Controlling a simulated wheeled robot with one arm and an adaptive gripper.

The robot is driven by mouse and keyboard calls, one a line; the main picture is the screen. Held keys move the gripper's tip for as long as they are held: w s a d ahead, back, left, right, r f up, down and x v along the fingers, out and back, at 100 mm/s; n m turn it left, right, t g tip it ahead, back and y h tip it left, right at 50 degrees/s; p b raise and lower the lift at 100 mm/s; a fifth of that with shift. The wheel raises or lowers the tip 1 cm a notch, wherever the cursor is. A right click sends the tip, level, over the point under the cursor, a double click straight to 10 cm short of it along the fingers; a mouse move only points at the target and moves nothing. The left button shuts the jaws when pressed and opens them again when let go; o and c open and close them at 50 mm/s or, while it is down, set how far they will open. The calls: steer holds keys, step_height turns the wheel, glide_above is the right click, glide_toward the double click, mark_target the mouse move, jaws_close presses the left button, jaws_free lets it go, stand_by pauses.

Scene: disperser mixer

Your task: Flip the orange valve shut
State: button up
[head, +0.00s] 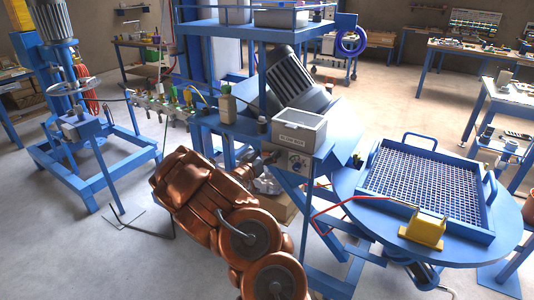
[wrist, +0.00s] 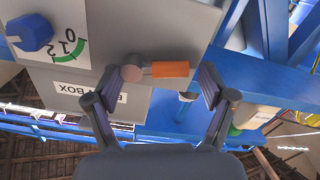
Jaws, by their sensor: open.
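The orange valve handle (wrist: 170,69) shows in the wrist view as a short bar lying sideways, with a round pinkish-grey hub (wrist: 131,73) at its left end. My gripper (wrist: 160,78) is open, with one finger to the left of the handle and one to the right. The fingers look apart from the handle; the depth between them is hard to judge. In the head view my gripper (head: 262,160) is beside the control panel under the grey box, and I cannot make out the valve there, near my arm.
A blue rotary knob (wrist: 30,33) with a 0-1-2 dial sits left of the valve. A grey box (head: 299,131) with a label stands above the panel. Blue frame beams (wrist: 270,40) lie close on the right. A round blue table (head: 350,205) bears a sieve tray and a yellow block (head: 424,229).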

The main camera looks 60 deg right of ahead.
steer(key=shift+d, duration=0.15)
steer(key=c, duration=1.2)
steer(key=shift+o, duration=0.2)
steer(key=shift+w, duration=0.1)
steer(key=shift+r+m+b, duration=0.3)
steer(key=shift+r+b, duration=0.05)
steer(key=shift+b, duration=0.7)
steer(key=m+b, duration=0.1)
steer(key=b, duration=0.2)
steer(key=shift+f, duration=0.2)
steer(key=shift+r+m+b, duration=0.2)
steer(key=shift+m+b, duration=0.55)
steer(key=shift+m, duration=0.05)
steer(key=o, duration=1)
steer(key=shift+r, duration=0.1)
steer(key=shift+o, duration=0.8)
